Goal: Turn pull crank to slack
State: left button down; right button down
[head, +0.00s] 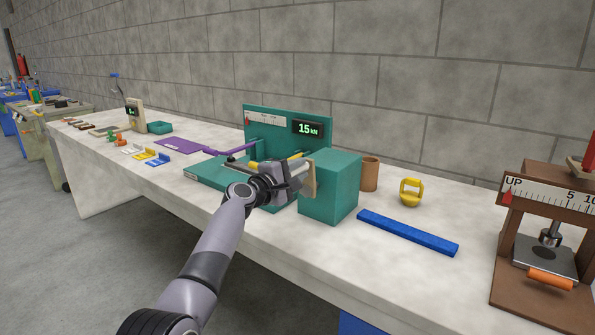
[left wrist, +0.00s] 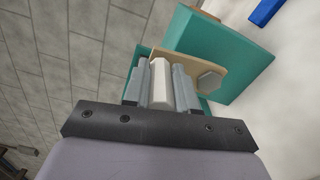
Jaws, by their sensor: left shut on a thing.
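The teal pull machine (head: 330,188) stands on the bench with a back panel, a box at its right and a lit display (head: 308,129) that seems to read 15 kN. The tan crank arm (head: 312,182) is on the box's left side; it also shows in the left wrist view (left wrist: 205,60), with a grey hex hub (left wrist: 210,80). My left gripper (head: 297,168) is shut on the pale crank handle (left wrist: 160,85), which lies between its two fingers. The gripper hides much of the crank in the head view. My right gripper is out of view.
A blue bar (head: 406,233), a yellow shackle-like piece (head: 410,192) and a brown cup (head: 370,174) are right of the machine. A brown press (head: 540,240) stands at far right. A purple sheet (head: 187,146) lies left. The bench front is mostly clear.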

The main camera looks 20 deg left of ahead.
pick_arm(q)
jog(key=c, duration=0.9)
grip_release()
jog(key=shift+a, duration=0.1)
jog(key=shift+s, duration=0.1)
jog(key=shift+p+v, duration=0.5)
jog(key=shift+v, duration=0.4)
jog(key=shift+p+v, duration=0.35)
jog(key=shift+v, duration=2.2)
